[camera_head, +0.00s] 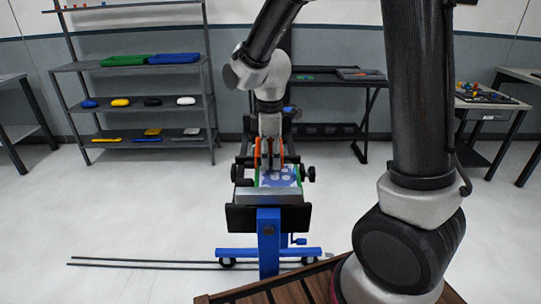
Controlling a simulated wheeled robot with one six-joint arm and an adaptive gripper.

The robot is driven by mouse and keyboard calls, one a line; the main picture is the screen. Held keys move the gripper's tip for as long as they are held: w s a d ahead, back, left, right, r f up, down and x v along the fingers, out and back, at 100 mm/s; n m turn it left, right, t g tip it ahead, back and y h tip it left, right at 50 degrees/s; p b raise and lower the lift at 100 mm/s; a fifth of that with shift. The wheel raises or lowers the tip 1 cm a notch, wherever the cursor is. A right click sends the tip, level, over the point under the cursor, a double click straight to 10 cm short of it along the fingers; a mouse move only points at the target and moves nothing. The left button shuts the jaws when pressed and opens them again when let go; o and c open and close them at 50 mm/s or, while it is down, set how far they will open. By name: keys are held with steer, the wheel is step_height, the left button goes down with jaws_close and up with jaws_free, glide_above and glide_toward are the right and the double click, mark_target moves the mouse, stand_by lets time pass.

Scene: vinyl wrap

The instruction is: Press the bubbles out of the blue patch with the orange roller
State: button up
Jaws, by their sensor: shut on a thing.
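The blue patch (289,183) lies on top of the blue-based stand in the middle of the view, with pale round spots on it. My gripper (270,166) points down over the patch's far-left part. It is shut on the orange roller (257,154), whose orange parts show on both sides of the fingers. The roller's lower end is close to the patch; I cannot tell whether it touches. My fingers hide part of the patch and much of the roller.
The stand (268,240) has dark knobs at its sides and a wheeled blue base. Two dark rods (150,263) lie on the floor at left. A shelf (135,105) with coloured items stands at back left. Tables stand at the back and right. Floor around the stand is mostly clear.

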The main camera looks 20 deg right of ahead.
mark_target(273, 184)
steer(key=shift+f, duration=0.6)
steer(key=shift+s+a, duration=0.2)
steer(key=shift+s, duration=0.9)
steer(key=shift+s+a, duration=0.15)
steer(key=shift+s, duration=0.4)
steer(key=shift+s+a, duration=0.15)
steer(key=shift+s, duration=0.35)
steer(key=shift+s, duration=0.15)
steer(key=shift+s+a, duration=0.3)
steer(key=shift+s, duration=0.6)
steer(key=shift+s, duration=0.15)
steer(key=shift+s+a, duration=0.3)
steer(key=shift+s, duration=0.6)
